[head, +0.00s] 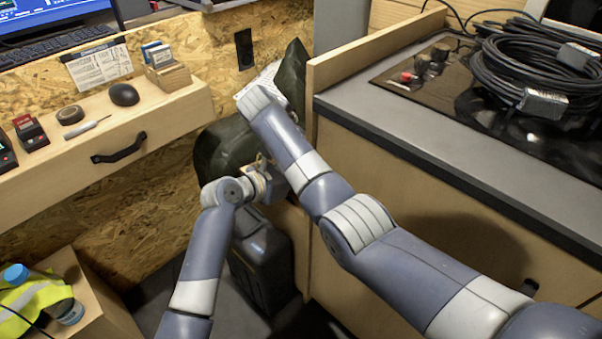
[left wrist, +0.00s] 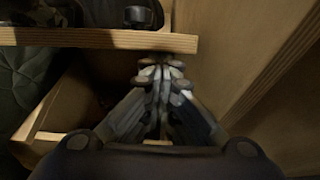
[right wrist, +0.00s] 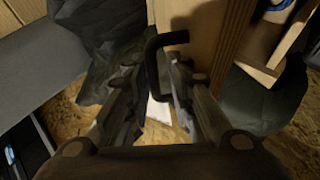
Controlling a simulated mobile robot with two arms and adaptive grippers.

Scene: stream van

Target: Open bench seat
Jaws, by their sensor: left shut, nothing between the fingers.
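In the left wrist view a wooden board (left wrist: 85,38), perhaps the bench seat's lid, runs across the top. A darker space with a wooden rim (left wrist: 45,136) lies below it. My left gripper (left wrist: 162,82) is shut and empty, its tips close to the board's front edge; I cannot tell if they touch. In the head view my right arm partly hides it. In the right wrist view my right gripper (right wrist: 162,78) is open, with a bent black bar (right wrist: 152,62) between its fingers beside a wooden panel (right wrist: 196,35). In the head view my right fingers are hidden.
Dark green soft items (head: 222,150) lie around my grippers. A wooden counter (head: 430,140) with cables (head: 535,65) stands close on the right. A desk drawer with a black handle (head: 118,149) is on the left. A black container (head: 262,265) stands on the floor below.

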